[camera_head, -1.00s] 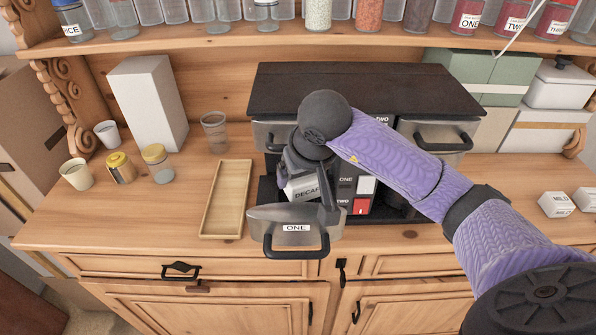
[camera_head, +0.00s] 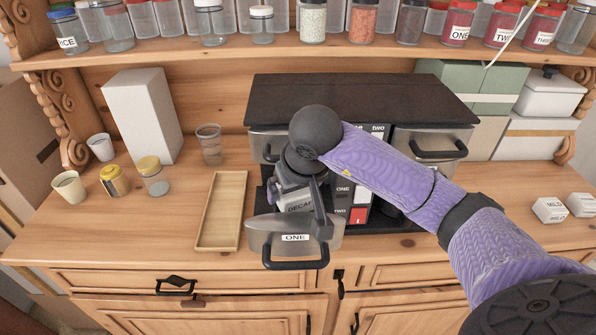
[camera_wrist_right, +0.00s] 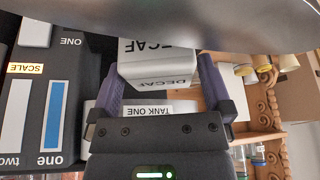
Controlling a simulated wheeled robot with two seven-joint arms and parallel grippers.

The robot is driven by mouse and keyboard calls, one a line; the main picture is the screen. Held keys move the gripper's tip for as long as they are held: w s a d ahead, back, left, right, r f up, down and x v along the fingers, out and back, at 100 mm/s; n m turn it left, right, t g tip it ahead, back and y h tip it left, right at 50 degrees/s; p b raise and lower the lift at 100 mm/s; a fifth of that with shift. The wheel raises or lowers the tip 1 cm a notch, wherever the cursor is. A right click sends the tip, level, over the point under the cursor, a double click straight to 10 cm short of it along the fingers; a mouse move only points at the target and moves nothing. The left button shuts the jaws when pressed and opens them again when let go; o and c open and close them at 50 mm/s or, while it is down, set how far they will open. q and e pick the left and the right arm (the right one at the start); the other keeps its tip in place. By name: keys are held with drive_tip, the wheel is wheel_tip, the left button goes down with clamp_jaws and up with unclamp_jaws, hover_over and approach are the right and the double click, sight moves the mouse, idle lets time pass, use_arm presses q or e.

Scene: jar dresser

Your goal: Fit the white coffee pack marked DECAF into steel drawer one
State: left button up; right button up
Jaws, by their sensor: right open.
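Steel drawer one (camera_head: 273,243), labelled ONE, is pulled open at the front left of the dark-topped machine. The white DECAF pack (camera_head: 298,207) is at the drawer's opening, its lower part hidden behind the drawer front. In the right wrist view the pack (camera_wrist_right: 158,72) lies between my two fingers. My right gripper (camera_head: 299,211) is open around it, pointing down into the drawer. Whether the pack rests on the drawer bottom is hidden. My left gripper is not in view.
A wooden tray (camera_head: 222,210) lies just left of the drawer. The machine (camera_head: 365,100) has another steel drawer (camera_head: 433,143) on the right, seemingly shut. Small white MILD packs (camera_head: 549,210) stand far right. Cups and yellow-lidded jars stand left. The shelf above holds several jars.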

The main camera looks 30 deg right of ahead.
drive_tip(key=v, duration=1.2)
drive_tip(key=shift+w+d+r+p, duration=0.15)
drive_tip(key=shift+w+r+p, duration=0.05)
drive_tip(key=shift+r+p, duration=0.2)
